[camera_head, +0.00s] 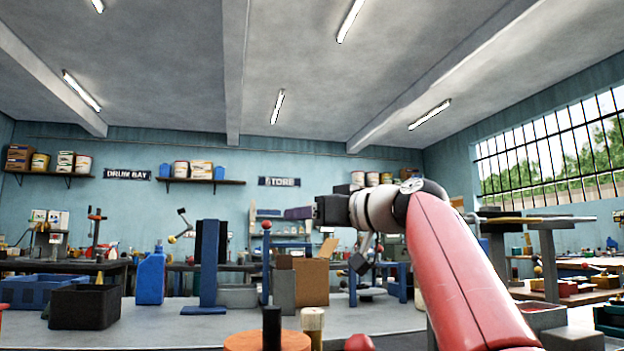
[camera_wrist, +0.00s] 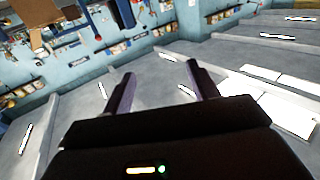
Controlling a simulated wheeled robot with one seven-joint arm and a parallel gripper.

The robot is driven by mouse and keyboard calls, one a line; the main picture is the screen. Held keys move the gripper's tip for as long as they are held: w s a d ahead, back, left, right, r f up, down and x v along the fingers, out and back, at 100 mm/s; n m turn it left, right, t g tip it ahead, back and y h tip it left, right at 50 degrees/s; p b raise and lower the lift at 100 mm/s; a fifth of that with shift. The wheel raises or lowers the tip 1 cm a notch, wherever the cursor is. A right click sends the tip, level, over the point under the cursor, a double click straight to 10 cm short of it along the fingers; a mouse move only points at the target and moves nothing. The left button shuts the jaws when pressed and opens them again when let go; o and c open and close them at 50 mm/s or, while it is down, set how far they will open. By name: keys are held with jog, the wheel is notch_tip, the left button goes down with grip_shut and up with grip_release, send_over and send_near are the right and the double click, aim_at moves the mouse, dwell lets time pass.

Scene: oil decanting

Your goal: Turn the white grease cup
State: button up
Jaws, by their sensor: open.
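No white grease cup can be made out for certain. A small cream-white cylinder with a tan top (camera_head: 313,322) stands at the bottom of the head view, beside a black upright post (camera_head: 272,328); I cannot tell whether it is the cup. My gripper (camera_head: 298,213) is raised in the air above the bench, pointing left in the head view, well above and apart from that cylinder. In the wrist view my gripper (camera_wrist: 160,82) has its two fingers spread wide with nothing between them. Behind them are only the ceiling and the far wall.
A black crate (camera_head: 85,306), a blue jug (camera_head: 150,278), a blue upright post (camera_head: 209,265) and a cardboard box (camera_head: 311,280) stand on the grey bench (camera_head: 190,330). An orange round top (camera_head: 267,341) and a red knob (camera_head: 359,342) are near the front. Bench surface left of centre is clear.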

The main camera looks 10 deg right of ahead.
notch_tip(320, 180, up, 3)
jog(key=shift+f+p, duration=0.1)
jog(key=shift+p, duration=0.5)
jog(key=n+g+y+b, duration=0.1)
jog(key=n+g+b, duration=0.1)
jog(key=g+b, duration=0.1)
send_over(313, 310)
jog(key=d, duration=0.2)
jog(key=f, duration=1.1)
jog(key=shift+w+a+f, duration=0.15)
jog(key=shift+w, duration=0.1)
jog(key=s+d+f+n+g+y+b, duration=0.25)
jog(key=s+d+f+y, duration=0.2)
jog(key=f, duration=0.35)
jog(key=shift+t+h, duration=0.25)
jog(key=shift+t, duration=0.2)
jog(key=x, duration=0.7)
jog(key=shift+w+a+f, duration=0.15)
jog(key=shift+a, duration=0.05)
